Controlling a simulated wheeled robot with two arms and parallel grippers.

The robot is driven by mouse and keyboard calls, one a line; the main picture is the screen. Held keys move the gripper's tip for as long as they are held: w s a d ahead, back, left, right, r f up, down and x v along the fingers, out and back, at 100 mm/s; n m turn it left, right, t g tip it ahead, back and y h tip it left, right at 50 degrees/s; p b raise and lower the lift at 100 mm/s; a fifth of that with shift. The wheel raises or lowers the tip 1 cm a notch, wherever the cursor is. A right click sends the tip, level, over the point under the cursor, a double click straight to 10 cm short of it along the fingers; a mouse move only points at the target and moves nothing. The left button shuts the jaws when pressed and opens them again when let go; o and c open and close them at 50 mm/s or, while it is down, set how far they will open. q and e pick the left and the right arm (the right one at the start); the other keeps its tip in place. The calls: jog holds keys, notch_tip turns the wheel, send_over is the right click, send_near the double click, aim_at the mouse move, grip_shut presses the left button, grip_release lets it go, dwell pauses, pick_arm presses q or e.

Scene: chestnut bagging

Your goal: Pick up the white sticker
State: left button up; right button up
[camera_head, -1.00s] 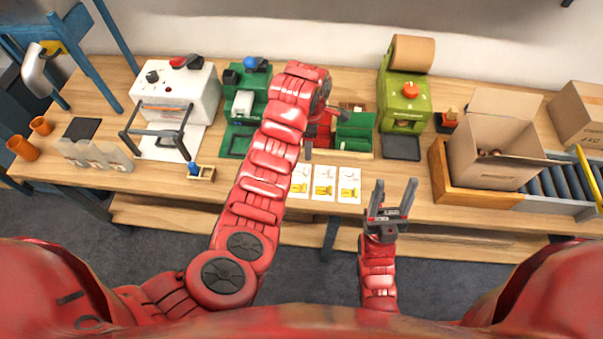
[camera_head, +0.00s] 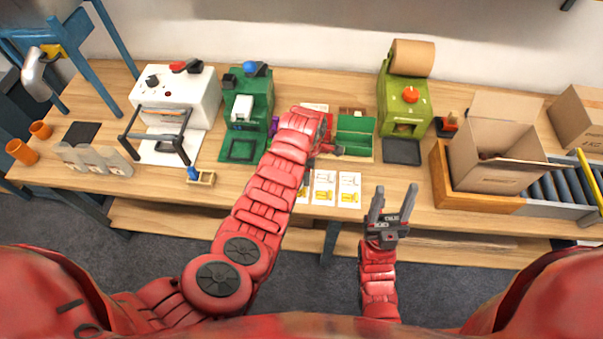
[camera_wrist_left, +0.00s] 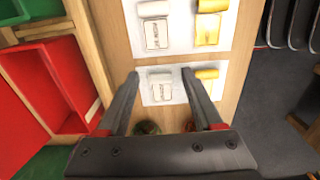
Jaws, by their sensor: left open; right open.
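Three sheets lie in a row on the table, each with a white sticker and a yellow sticker; the right sheet (camera_head: 349,190) and middle sheet (camera_head: 324,188) show clearly, the left one is partly covered by my left arm. In the left wrist view my left gripper (camera_wrist_left: 160,74) is open and empty. A white sticker (camera_wrist_left: 161,90) shows between its fingers, with a yellow sticker (camera_wrist_left: 207,74) beside the right fingertip. Another white sticker (camera_wrist_left: 156,34) is on the sheet beyond. In the head view the left fingers are hard to make out. My right gripper (camera_head: 391,202) is open and empty, near the table's front edge.
A green and red tray (camera_head: 355,135) stands just behind the sheets, and its red compartment (camera_wrist_left: 42,88) shows at left in the wrist view. A green machine (camera_head: 405,98) stands back right. A cardboard box (camera_head: 490,170) is farther right. A small wooden holder (camera_head: 205,178) stands left.

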pick_arm(q)
jog(key=shift+f, duration=0.2)
grip_shut()
dwell(0.3)
jog(key=shift+r, duration=0.15)
